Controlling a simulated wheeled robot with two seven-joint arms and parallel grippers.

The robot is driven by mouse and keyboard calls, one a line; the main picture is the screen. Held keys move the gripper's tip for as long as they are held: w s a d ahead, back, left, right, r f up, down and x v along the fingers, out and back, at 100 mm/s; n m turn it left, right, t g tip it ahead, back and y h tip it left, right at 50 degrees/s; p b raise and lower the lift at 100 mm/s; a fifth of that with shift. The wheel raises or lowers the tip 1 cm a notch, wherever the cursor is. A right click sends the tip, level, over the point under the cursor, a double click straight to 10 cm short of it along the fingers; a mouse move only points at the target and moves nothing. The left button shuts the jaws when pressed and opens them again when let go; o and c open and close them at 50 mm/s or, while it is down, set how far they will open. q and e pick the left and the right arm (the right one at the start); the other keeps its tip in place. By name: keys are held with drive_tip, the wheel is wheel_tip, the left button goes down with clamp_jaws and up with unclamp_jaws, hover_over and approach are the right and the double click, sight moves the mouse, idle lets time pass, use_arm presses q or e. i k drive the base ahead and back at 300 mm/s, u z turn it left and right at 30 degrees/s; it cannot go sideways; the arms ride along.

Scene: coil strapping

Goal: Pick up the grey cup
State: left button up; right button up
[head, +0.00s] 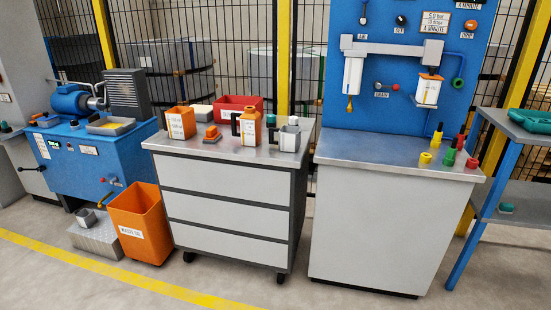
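A small grey cup (85,217) stands on a low metal step (97,238) in front of the blue machine, at the lower left. It sits below a small drain tap (108,198) with a red handle, left of the orange waste oil bin (140,226). A second grey vessel, a jug (289,137) with a dark handle, stands on the drawer cart's top at the right, next to an orange-capped container (250,126). Neither of my grippers is in view.
The drawer cart (226,203) also carries an orange box (180,123), a red bin (239,106) and a small orange block. The grey cabinet (391,222) stands to its right with coloured pieces on top. Floor in front is clear beyond a yellow line (123,274).

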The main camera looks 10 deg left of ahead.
sight(289, 138)
drive_tip(key=u, duration=1)
drive_tip(key=i, duration=0.35)
drive_tip(key=u, duration=0.7)
drive_tip(key=i, duration=0.95)
drive_tip(key=z, duration=0.55)
drive_tip(key=i, duration=0.85)
drive_tip(key=z, duration=0.7)
